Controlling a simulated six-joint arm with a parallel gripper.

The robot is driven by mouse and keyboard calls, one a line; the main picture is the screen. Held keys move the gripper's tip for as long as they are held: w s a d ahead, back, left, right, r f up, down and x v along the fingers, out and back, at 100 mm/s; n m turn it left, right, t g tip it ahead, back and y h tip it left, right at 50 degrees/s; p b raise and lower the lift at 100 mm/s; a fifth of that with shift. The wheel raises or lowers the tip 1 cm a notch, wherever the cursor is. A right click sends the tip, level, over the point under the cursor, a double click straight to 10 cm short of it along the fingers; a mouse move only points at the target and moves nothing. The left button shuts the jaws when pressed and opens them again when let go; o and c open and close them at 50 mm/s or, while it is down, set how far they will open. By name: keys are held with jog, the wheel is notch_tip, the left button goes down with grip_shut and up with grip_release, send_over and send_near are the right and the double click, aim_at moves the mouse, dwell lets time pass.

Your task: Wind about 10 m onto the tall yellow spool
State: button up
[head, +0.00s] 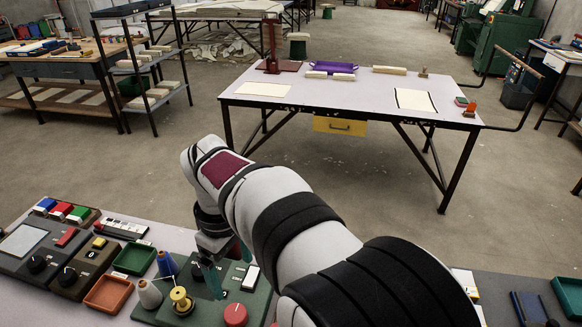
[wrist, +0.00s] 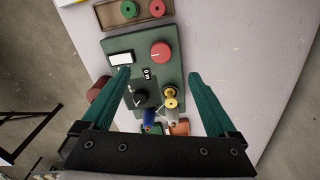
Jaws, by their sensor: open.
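A yellow spool-like piece (head: 180,300) stands on the front left of a green winder box (head: 204,310). It also shows in the wrist view (wrist: 171,95), seen from above near the box's right edge. The box carries a red knob (head: 235,315), a white display (head: 250,278) and a black knob (wrist: 140,97). A grey-white cone (head: 148,294) and a blue cone (head: 167,264) stand beside the spool. My gripper (head: 230,272) is open and empty above the box. In the wrist view its teal fingers (wrist: 160,78) are spread to either side of the box.
Orange (head: 108,293) and green (head: 134,258) trays lie left of the box, beside grey control boxes (head: 78,270). A wooden tray (wrist: 132,13) holds a green and a red reel. Another table (head: 350,95) stands across the floor.

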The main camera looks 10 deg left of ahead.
aim_at(236, 314)
jog(key=shift+n, duration=0.5)
jog(key=f, duration=0.5)
jog(key=a+f, duration=0.1)
jog(key=f, duration=1)
jog(key=shift+a+f, duration=0.2)
jog(key=shift+a, duration=0.15)
jog(key=c, duration=1.4)
